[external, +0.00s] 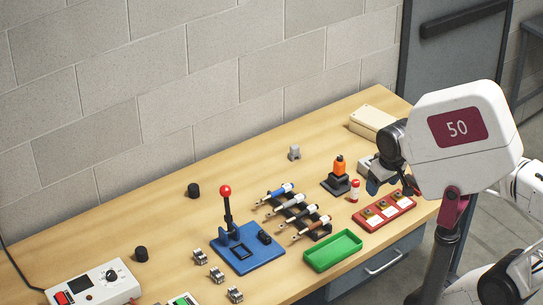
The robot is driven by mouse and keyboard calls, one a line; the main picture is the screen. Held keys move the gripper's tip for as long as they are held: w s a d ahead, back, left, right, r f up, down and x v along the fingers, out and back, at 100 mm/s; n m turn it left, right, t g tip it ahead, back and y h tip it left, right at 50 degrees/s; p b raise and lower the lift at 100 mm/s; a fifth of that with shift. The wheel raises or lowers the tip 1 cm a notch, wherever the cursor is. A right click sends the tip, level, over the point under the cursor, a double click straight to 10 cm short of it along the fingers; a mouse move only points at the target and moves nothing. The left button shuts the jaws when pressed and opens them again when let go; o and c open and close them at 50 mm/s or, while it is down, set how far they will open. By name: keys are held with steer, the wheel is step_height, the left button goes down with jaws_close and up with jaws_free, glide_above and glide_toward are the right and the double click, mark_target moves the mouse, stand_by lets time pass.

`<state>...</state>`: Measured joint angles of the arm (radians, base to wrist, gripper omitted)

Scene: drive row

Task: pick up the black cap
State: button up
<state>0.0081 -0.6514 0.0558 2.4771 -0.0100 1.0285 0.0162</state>
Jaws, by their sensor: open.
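Two small black cylinders that look like caps stand on the wooden bench. One black cap (193,190) is toward the back, left of the red-knobbed lever. The other black cap (141,254) is nearer the front left. I cannot tell which one the task means. My gripper (391,188) is at the right end of the bench, above the area by the red block, far from both caps. It is open, with nothing seen between its fingers; its tips are partly hard to make out.
A blue lever press (246,250) stands mid-bench. Small metal parts (217,275) and a control box (95,286) are front left.

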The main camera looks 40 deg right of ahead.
steer(key=w+a+r+n+t+h, duration=0.1)
steer(key=w+a+r+n+h, duration=0.15)
steer(key=w+n, duration=0.4)
steer(key=w+a+r+n+h, duration=0.1)
steer(key=w+a+n, duration=0.2)
steer(key=w, duration=0.6)
steer(key=n+t+y, duration=0.3)
steer(key=n+t, duration=0.7)
steer(key=n, duration=1.6)
glide_above(140, 257)
steer(key=s, duration=0.6)
step_height(140, 257, down, 3)
steer(key=shift+h, duration=0.25)
steer(key=f, duration=2.7)
steer(key=shift+w+a+f, duration=0.15)
steer(key=shift+w+f, duration=0.1)
steer(key=shift+f, duration=0.25)
steer(key=shift+x, duration=1.3)
